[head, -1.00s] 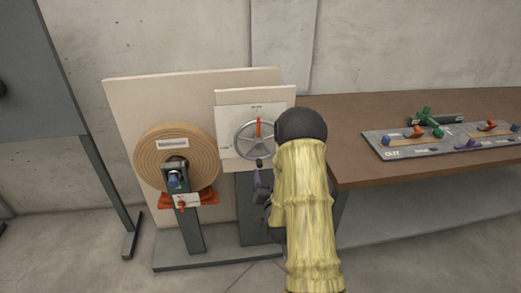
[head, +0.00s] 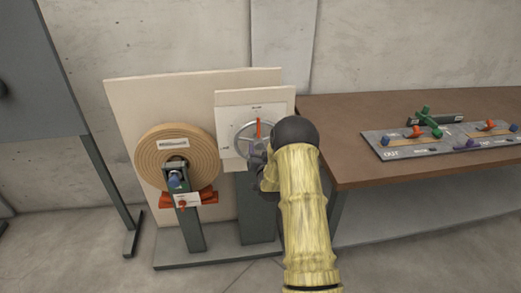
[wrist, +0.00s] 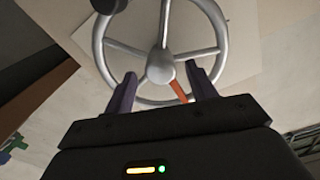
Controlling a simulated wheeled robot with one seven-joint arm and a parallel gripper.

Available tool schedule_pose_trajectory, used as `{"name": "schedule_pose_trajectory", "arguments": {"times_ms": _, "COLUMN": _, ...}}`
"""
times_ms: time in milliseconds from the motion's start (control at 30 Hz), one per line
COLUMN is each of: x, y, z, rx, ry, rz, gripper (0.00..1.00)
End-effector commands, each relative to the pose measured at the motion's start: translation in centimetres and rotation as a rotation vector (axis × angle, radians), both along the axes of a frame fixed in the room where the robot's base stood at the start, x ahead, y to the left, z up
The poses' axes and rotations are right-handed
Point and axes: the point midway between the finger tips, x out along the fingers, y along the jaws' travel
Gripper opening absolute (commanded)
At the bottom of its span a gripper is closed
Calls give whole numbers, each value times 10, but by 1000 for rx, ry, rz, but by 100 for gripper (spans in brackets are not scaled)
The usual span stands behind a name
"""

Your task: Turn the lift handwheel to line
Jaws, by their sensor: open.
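The lift handwheel (head: 241,133) is a silver spoked wheel on a white panel (head: 228,101) with small markings. In the head view, a red-orange pointer (head: 258,128) stands upright at the wheel, near the top marking. My gripper (head: 257,150) is in front of the wheel's lower right part, and my forearm hides that side. In the wrist view, the handwheel (wrist: 99,40) fills the upper middle, with its hub (wrist: 161,67) and the red pointer (wrist: 179,91) visible. My open gripper (wrist: 162,88) has its two fingers apart on either side below the hub, near the rim. Contact cannot be told.
A tan roll (head: 150,150) on a grey stand with a red clamp (head: 205,197) is left of the wheel. A brown table (head: 350,115) with a grey board (head: 400,152) of coloured handles is to the right. A dark panel on legs stands far left.

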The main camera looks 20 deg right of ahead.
Motion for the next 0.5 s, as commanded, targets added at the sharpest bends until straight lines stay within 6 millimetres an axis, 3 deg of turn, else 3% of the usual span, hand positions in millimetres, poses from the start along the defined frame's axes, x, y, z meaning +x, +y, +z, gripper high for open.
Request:
{"name": "schedule_pose_trajectory", "arguments": {"times_ms": 367, "x": 8, "y": -2, "z": 0, "rx": 0, "ry": 0, "rz": 0, "gripper": 56}}
{"name": "schedule_pose_trajectory", "arguments": {"times_ms": 500, "x": 7, "y": -2, "z": 0, "rx": 0, "ry": 0, "rz": 0, "gripper": 33}}
